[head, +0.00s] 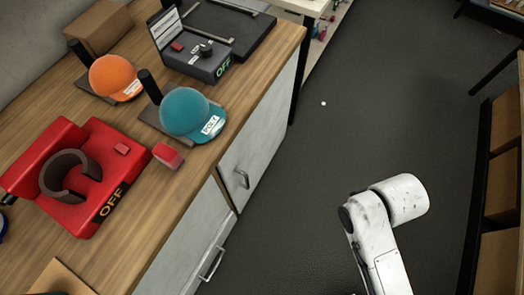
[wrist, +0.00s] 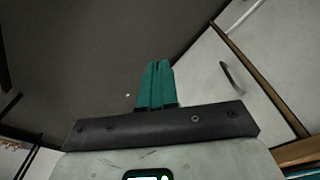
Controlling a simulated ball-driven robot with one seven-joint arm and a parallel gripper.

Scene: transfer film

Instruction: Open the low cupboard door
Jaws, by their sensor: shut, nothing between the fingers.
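The low cupboard is under the wooden worktop. In the head view, its far pale door (head: 258,135) has a metal handle (head: 240,178) and looks closed. A nearer pale front (head: 185,245) has its own handle (head: 211,262); I cannot tell whether it stands slightly out. In the wrist view, a pale door (wrist: 205,75) with a dark handle (wrist: 232,78) lies right of my gripper (wrist: 158,64). My gripper's teal fingers are shut together, empty and apart from that handle. My gripper is outside the head view, where only my white arm shows.
The worktop (head: 130,195) holds a red mug press, an orange cap (head: 113,77), a teal cap (head: 187,114) and a dark press (head: 200,55). Dark floor (head: 310,160) is open right of the cupboard. Wooden-fronted furniture (head: 497,200) stands at the right edge.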

